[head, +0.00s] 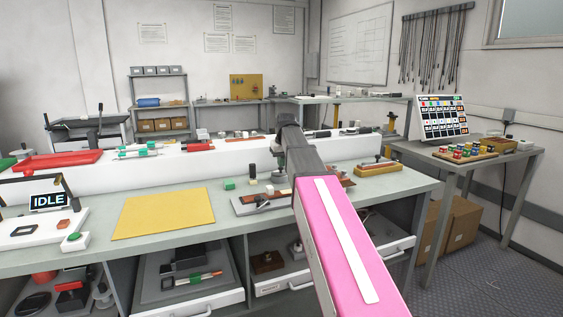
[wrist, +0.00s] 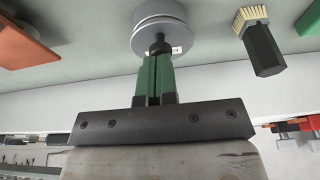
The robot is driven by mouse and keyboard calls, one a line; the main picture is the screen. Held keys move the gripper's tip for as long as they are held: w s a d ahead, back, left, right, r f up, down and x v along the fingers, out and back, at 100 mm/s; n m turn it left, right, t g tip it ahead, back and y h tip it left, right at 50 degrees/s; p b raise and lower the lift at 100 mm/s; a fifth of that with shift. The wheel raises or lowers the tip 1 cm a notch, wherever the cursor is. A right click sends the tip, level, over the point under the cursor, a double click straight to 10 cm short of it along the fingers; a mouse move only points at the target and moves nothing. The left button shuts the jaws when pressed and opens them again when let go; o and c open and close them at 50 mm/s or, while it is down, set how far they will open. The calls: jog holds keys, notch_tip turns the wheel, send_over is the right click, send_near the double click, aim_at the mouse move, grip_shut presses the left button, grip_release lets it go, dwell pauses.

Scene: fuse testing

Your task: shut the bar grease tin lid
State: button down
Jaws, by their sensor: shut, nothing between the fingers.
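My gripper (wrist: 155,55) shows in the wrist view with its two green-faced fingers together and nothing between them. Directly beyond the fingertips is a round, pale grey metal tin (wrist: 160,22), which looks like the bar grease tin. A dark round knob or tip sits between the fingers and the tin; I cannot tell if the fingers touch it. The tin's lid position is unclear from this angle.
A brush (wrist: 262,45) with a dark handle stands close by the tin. An orange block (wrist: 25,45) lies on the other side. On the bench are a yellow mat (head: 163,213), an IDLE display (head: 47,201) and a green block (head: 229,184). Open drawers (head: 187,298) sit below.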

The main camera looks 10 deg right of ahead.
jog(key=shift+s+f, duration=0.2)
jog(key=shift+f, duration=0.25)
jog(key=shift+w+r, duration=0.1)
jog(key=shift+r, duration=0.05)
jog(key=shift+r, duration=0.9)
